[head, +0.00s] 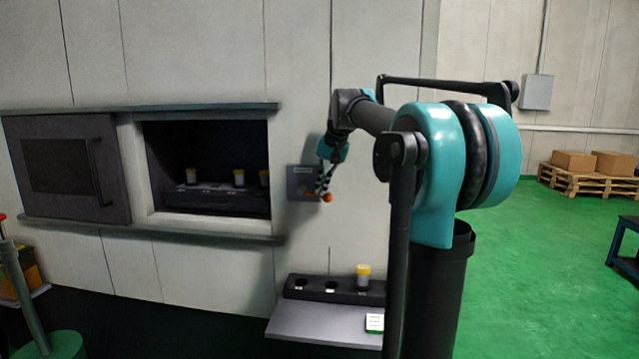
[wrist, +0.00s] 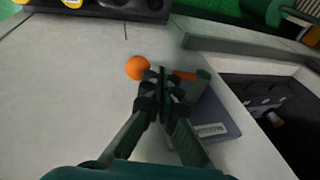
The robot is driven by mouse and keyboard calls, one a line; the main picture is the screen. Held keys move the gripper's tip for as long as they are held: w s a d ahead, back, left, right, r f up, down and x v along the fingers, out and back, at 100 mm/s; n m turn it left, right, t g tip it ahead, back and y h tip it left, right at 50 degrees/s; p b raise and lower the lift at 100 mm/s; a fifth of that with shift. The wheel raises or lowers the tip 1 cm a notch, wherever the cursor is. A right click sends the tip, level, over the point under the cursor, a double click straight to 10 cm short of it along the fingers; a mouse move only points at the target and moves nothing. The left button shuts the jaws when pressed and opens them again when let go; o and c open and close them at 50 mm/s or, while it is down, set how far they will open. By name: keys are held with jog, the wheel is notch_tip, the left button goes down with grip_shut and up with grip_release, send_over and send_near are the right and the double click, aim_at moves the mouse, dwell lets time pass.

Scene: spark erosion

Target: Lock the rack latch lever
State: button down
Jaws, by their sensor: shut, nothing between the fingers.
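The rack latch is a grey plate (head: 298,174) on the wall, right of the opening. Its lever has an orange ball knob (head: 327,198), and an orange arm section (wrist: 184,75) shows in the wrist view. The plate (wrist: 222,142), with a white label, shows there too, and so does the knob (wrist: 136,68). My gripper (head: 322,190) is shut and empty in front of the lever. In the wrist view its fingertips (wrist: 162,78) lie between the knob and the orange section, hiding the middle of the lever. Whether they touch it I cannot tell.
A recessed opening (head: 205,140) holds a dark rack (head: 215,200) with yellow-capped jars. A sliding door (head: 65,170) stands left of it. Below the latch, a shelf (head: 320,320) carries a dark holder (head: 310,287) with one yellow-capped jar (head: 363,277). Green floor lies open at right.

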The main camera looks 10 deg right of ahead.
aim_at(329, 198)
jog(key=shift+s+d+f+t+y, duration=0.1)
jog(key=shift+d+f+t+y, duration=0.2)
jog(key=shift+f+y, duration=0.35)
jog(key=y, duration=0.1)
jog(key=f+t+y, duration=0.1)
jog(key=shift+f+y, duration=0.25)
jog(key=shift+y, duration=0.1)
jog(key=f+y, duration=0.1)
jog(key=f+t+y, duration=0.1)
jog(key=y, duration=0.1)
jog(key=shift+a+m+y, duration=0.3)
jog(key=shift+a+m, duration=0.05)
jog(key=shift+m, duration=0.05)
jog(key=shift+w+a+f+m+t+y, duration=0.1)
jog(key=shift+w+a+f+t+y, duration=0.15)
jog(key=shift+a+f+y, duration=0.3)
jog(key=shift+w+a+f+m+t+y, duration=0.1)
jog(key=shift+a+f+t+y, duration=0.3)
jog(key=shift+y, duration=0.25)
jog(key=shift+w+a+f+m+t+y, duration=0.1)
jog(key=shift+w+a+f+t+y, duration=0.15)
jog(key=shift+a+f+y, duration=0.3)
jog(key=shift+d, duration=0.1)
